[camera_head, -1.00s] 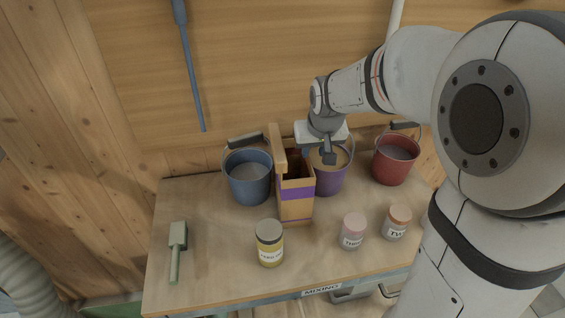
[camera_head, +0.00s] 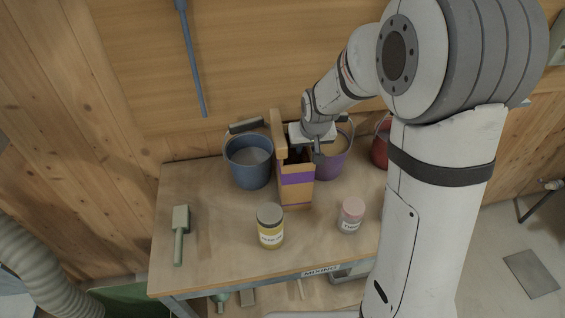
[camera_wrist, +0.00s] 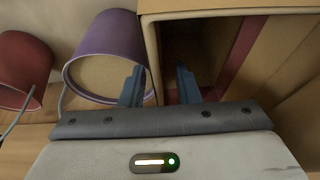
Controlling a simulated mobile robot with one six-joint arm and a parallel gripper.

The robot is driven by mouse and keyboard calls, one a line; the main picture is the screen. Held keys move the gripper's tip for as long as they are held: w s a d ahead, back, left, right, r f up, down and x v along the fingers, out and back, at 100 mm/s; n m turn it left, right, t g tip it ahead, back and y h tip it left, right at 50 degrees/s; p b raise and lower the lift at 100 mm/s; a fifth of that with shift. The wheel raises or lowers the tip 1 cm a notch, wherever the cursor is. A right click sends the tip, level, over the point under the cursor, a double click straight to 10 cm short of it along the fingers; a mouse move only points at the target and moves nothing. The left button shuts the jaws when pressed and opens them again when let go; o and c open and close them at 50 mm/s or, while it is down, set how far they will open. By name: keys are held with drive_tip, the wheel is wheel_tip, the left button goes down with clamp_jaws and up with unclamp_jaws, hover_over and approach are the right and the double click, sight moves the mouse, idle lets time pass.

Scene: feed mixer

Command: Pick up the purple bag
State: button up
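The purple bag (camera_head: 297,179) is a brown upright box-like bag with a purple band and an open top.
A purple bucket (camera_head: 329,166) of meal stands close to my gripper, right of the bag. A blue bucket (camera_head: 250,170) is left. A red bucket (camera_head: 380,152) is partly behind my arm.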

drive_tip(key=shift+f+b, duration=0.25)
drive_tip(key=shift+b, duration=0.15)
drive_tip(key=shift+c, duration=0.2)
idle(0.3)
clamp_jaws()
idle(0.4)
